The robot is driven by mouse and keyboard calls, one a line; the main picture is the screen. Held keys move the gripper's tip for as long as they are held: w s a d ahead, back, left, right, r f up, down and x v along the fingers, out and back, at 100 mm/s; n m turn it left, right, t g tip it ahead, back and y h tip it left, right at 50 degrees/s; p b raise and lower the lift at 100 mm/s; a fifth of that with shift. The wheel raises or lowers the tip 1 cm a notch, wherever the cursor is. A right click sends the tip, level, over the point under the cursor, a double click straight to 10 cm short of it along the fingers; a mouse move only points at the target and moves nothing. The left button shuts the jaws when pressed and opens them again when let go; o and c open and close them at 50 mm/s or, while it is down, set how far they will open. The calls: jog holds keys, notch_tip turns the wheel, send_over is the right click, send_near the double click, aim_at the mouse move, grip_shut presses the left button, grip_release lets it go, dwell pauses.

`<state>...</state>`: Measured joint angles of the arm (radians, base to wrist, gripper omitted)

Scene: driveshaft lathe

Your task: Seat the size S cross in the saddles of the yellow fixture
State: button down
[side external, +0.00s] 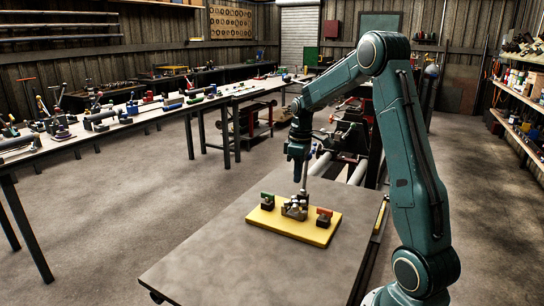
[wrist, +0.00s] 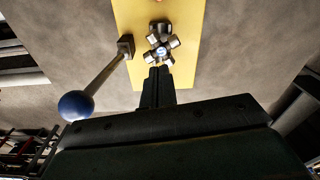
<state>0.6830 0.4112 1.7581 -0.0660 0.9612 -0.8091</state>
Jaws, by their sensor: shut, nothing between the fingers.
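The yellow fixture (side external: 312,236) lies on the grey table, with a metal holder in its middle. The silver cross (wrist: 161,46) is at the middle of the yellow plate in the wrist view, its capped arms spread in an X. In the side view the cross (side external: 295,207) is small, and I cannot tell how fully its arms rest in the saddles. My gripper (wrist: 158,70) is shut and empty, its fingertips just beside the cross in the picture. In the side view my gripper (side external: 298,182) points down above the fixture's middle.
A lever with a blue ball knob (wrist: 76,105) rises beside the cross, left of my fingers. A green-topped block (side external: 267,201) and a red-topped block (side external: 324,216) stand at the fixture's two ends. The table's front (side external: 230,265) is clear.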

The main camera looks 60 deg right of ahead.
aim_at(295, 201)
jog(key=shift+w+a+f, duration=0.15)
jog(key=shift+w+a, duration=0.1)
jog(key=shift+f, duration=0.15)
jog(key=shift+f, duration=2.85)
jog(key=shift+f, duration=0.35)
jog(key=shift+r, duration=0.1)
jog(key=shift+r, duration=1.45)
jog(key=shift+r, duration=0.15)
notch_tip(295, 201, up, 14)
jog(key=shift+f, duration=0.25)
